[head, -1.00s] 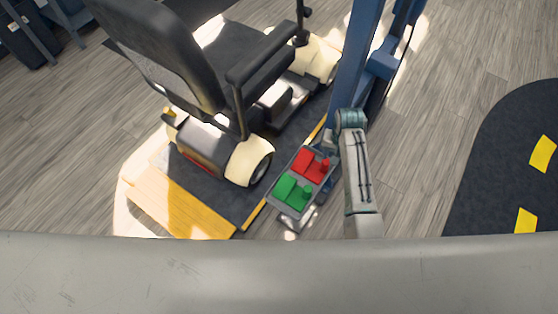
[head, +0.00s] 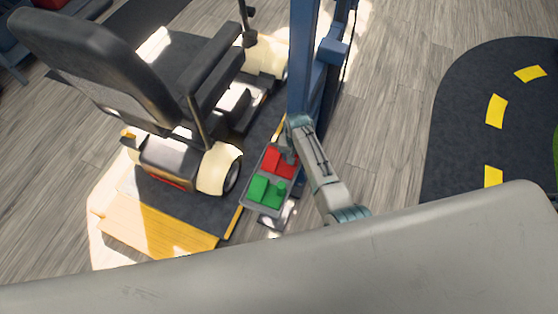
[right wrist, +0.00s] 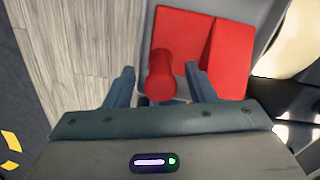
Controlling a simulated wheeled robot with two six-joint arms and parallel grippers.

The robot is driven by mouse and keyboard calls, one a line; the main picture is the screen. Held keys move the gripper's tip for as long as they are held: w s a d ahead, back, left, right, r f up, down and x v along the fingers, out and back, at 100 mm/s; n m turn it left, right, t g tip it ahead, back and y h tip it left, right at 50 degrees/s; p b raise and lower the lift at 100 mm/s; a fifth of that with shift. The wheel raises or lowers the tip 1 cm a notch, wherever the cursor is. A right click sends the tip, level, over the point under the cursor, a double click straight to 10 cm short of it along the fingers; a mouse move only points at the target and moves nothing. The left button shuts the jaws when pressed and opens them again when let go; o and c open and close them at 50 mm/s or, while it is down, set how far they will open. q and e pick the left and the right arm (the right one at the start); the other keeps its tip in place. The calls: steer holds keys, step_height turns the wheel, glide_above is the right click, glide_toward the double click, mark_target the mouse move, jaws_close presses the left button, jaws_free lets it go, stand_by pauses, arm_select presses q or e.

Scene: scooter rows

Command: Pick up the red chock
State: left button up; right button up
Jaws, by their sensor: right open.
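The red chock (head: 276,160) lies in a grey tray (head: 247,203) beside a blue post. In the right wrist view the red chock (right wrist: 178,40) has wedge-shaped blocks and a round upright knob. My right gripper (right wrist: 160,80) is open, with one finger on each side of the knob and a visible gap at both sides. Nothing is clamped. In the head view my right wrist (head: 299,128) is at the red end of the tray and hides part of that end. My left gripper is out of view.
A green chock (head: 262,189) sits in the near end of the tray. A mobility scooter (head: 172,160) stands on a dark platform just left. The blue post (head: 303,60) rises close behind my right arm. Open wooden floor (head: 390,100) lies to the right.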

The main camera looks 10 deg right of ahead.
steer(key=shift+f, duration=0.3)
jaws_close()
steer(key=shift+r, duration=0.15)
